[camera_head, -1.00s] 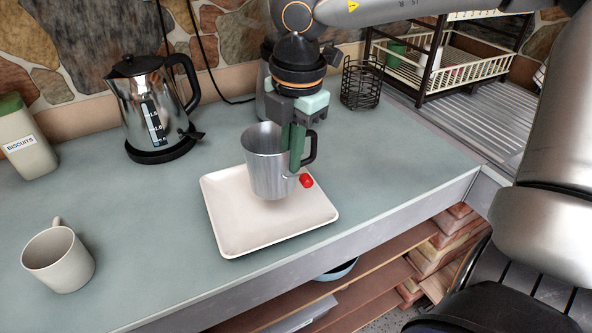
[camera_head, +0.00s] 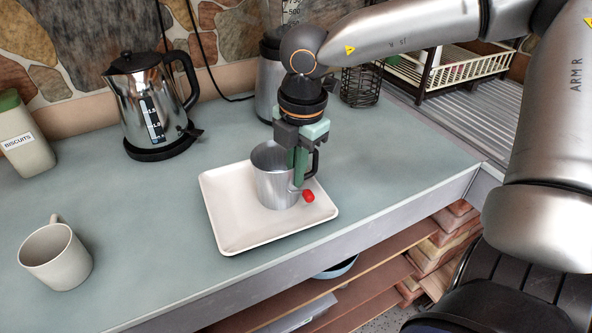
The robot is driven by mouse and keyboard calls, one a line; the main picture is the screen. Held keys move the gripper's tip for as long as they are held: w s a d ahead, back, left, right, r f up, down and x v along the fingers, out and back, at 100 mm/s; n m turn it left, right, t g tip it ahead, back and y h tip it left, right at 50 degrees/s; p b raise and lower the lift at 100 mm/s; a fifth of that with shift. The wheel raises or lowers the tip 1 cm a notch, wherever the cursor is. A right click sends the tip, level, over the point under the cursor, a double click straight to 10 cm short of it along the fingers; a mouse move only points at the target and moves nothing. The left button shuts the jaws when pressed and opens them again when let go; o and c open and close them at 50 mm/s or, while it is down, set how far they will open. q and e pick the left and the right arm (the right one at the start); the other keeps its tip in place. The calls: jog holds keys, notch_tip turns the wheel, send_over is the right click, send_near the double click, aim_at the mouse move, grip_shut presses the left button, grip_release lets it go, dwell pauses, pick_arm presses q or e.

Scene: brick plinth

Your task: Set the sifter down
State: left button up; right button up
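The sifter (camera_head: 271,184) is a metal cup with a black handle and a red crank knob (camera_head: 308,196). It is upright over the right part of the cream square tray (camera_head: 234,226). Its base looks level with the tray's surface, and I cannot tell for sure whether it touches. My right gripper (camera_head: 299,174) comes down from above with its green fingers at the sifter's right side, by the handle. It looks shut on the sifter. The fingertips are partly hidden against the cup. My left gripper is not in view.
A kettle (camera_head: 146,105) stands behind left of the tray, with a biscuit tin (camera_head: 25,143) at the far left. A mug (camera_head: 58,262) stands at the front left. A wire holder (camera_head: 361,84) and dish rack (camera_head: 452,75) are at the back right. The tray's left half is clear.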

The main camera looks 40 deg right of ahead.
jog(key=o, duration=0.4)
jog(key=shift+o, duration=0.2)
jog(key=shift+r+p, duration=0.4)
jog(key=shift+p, duration=0.05)
notch_tip(320, 180, up, 12)
jog(key=s, duration=0.1)
jog(key=shift+f+p, duration=0.2)
jog(key=shift+p, duration=0.1)
jog(key=shift+d, duration=0.1)
